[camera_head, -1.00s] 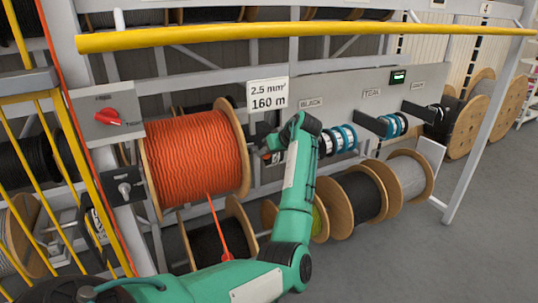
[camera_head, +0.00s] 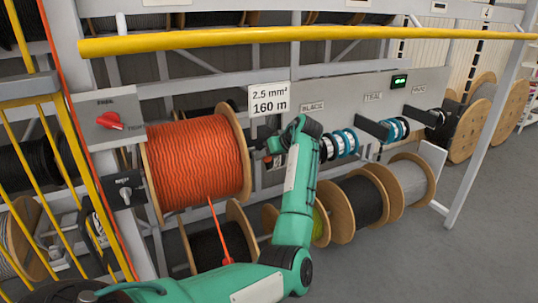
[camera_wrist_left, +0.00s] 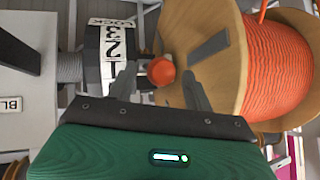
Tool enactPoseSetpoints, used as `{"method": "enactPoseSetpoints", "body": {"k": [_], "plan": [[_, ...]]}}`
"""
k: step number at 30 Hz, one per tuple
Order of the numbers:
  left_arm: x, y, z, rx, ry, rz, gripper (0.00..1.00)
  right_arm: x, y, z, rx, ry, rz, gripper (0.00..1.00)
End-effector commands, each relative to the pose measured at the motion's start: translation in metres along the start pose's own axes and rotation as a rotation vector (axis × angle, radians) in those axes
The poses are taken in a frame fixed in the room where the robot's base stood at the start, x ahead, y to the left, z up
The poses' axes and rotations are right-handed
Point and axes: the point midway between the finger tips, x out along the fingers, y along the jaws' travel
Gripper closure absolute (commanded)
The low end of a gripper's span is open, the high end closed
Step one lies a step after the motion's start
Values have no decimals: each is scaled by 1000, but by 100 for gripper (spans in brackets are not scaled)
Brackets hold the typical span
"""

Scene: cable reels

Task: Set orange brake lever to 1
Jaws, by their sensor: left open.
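The orange brake lever's round knob (camera_wrist_left: 160,71) shows in the left wrist view, beside a scale plate (camera_wrist_left: 113,48) marked LOCK, 3, 2, 1. In the picture the knob appears level with the 1, but it stands out toward the camera, so I cannot tell the exact setting. The lever's shaft is mostly hidden. My left gripper (camera_wrist_left: 160,88) is open, with one finger on each side of the knob; contact is not clear. In the head view my left gripper (camera_head: 272,153) is beside the right flange of the orange cable reel (camera_head: 197,160). My right gripper is not in view.
The reel's wooden flange (camera_wrist_left: 205,50) is close to the right finger. A sign reading 160 m (camera_head: 269,98) hangs above. A grey panel with a red rotary switch (camera_head: 111,121) is at left. A yellow rail (camera_head: 300,33) crosses the top.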

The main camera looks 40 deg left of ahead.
Motion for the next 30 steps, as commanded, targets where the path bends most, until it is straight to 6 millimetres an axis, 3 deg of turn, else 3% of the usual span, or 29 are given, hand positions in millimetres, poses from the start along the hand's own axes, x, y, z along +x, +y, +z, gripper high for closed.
{"method": "enactPoseSetpoints", "body": {"k": [5,8,21,30], "plan": [[-8,1,2,0,0,1,48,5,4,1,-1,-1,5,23],[-22,1,2,-1,0,2,48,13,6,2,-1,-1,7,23],[-116,1,1,-2,1,3,48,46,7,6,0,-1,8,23],[-138,0,0,0,0,0,48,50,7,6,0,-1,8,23]]}}
